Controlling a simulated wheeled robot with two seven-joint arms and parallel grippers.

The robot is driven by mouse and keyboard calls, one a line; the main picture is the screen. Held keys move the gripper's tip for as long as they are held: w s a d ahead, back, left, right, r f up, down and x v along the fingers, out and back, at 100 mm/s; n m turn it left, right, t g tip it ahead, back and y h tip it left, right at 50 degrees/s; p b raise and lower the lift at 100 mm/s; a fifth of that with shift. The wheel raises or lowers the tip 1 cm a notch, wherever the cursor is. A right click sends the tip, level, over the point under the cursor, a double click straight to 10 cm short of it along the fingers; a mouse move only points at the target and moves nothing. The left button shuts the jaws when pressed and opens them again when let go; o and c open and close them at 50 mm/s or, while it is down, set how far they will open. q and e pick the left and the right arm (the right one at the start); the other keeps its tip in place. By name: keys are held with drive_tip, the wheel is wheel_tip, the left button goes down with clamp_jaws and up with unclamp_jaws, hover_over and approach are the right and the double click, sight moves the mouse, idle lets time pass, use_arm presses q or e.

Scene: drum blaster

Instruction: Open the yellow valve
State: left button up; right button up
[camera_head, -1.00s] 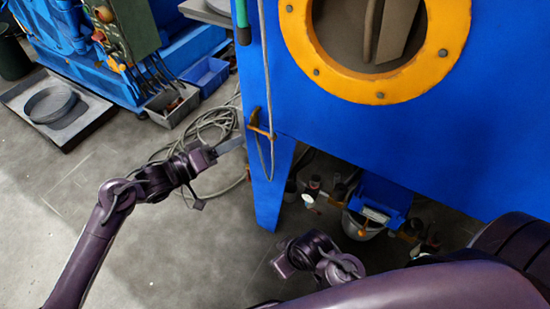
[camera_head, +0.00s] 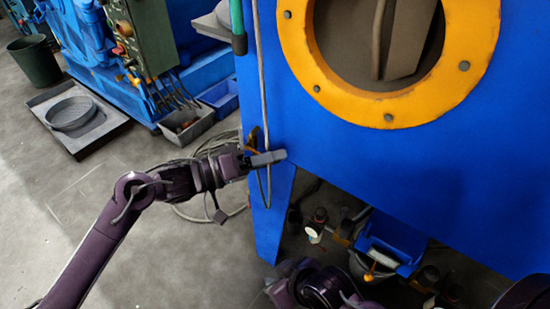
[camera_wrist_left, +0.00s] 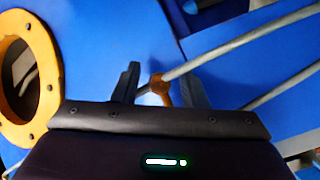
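The yellow valve (camera_wrist_left: 158,88) is a small orange-yellow handle on the blue machine, beside a grey hose. In the left wrist view it lies between the two dark fingers of my left gripper (camera_wrist_left: 160,78), with a gap on each side. In the head view my left gripper (camera_head: 266,159) is at the machine's lower left corner and hides most of the valve (camera_head: 253,138). The left gripper is open; whether a finger touches the hose cannot be told. My right gripper (camera_head: 280,288) is low at the bottom of the head view, its fingers not clear.
The blue machine (camera_head: 400,160) has a round orange-yellow window ring (camera_head: 395,107). A grey hose (camera_head: 261,80) hangs down by the valve. A blue bin (camera_head: 393,242) and cans stand beneath the machine.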

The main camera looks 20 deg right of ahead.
use_arm(q)
drive_tip(key=shift+a, duration=0.1)
clamp_jaws()
drive_tip(key=shift+r, duration=0.1)
